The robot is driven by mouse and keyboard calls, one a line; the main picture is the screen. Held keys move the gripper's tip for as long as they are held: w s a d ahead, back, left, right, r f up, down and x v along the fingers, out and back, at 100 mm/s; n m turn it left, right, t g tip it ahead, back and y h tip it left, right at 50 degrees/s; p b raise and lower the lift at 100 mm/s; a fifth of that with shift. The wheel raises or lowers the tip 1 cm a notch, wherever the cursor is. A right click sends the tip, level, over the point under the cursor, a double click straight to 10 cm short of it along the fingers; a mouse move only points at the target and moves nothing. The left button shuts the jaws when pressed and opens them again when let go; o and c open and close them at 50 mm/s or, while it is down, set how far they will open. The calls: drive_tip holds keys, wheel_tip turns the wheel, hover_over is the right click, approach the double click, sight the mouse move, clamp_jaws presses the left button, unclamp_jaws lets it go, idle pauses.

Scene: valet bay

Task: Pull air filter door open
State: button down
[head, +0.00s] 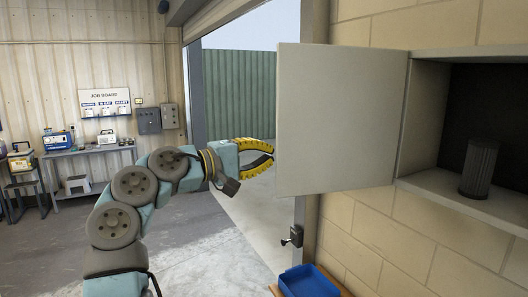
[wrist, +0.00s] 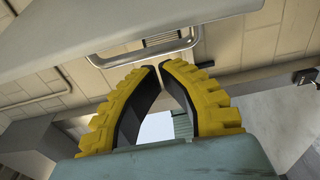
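The air filter door (head: 335,118) is a flat pale panel at the right of the head view. It stands swung out from its cabinet (head: 437,184), whose inside shows. In the wrist view a pale panel (wrist: 120,25) crosses the top, with a metal bar handle (wrist: 148,44) near its edge. My gripper (head: 272,151) has yellow and black fingers and is beside the door's left edge in the head view. In the wrist view its fingertips (wrist: 160,66) nearly meet with nothing between them, just below the handle in the picture. I cannot tell whether they touch the door.
A dark cylindrical filter (head: 479,169) stands inside the cabinet. A brick wall (head: 395,235) lies below it. A blue bin (head: 308,282) sits low beneath the door. A workbench (head: 88,151) stands far left. The floor between is clear.

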drive_tip(key=shift+s+d, duration=0.25)
drive_tip(key=shift+s, duration=0.65)
drive_tip(key=shift+a, duration=0.1)
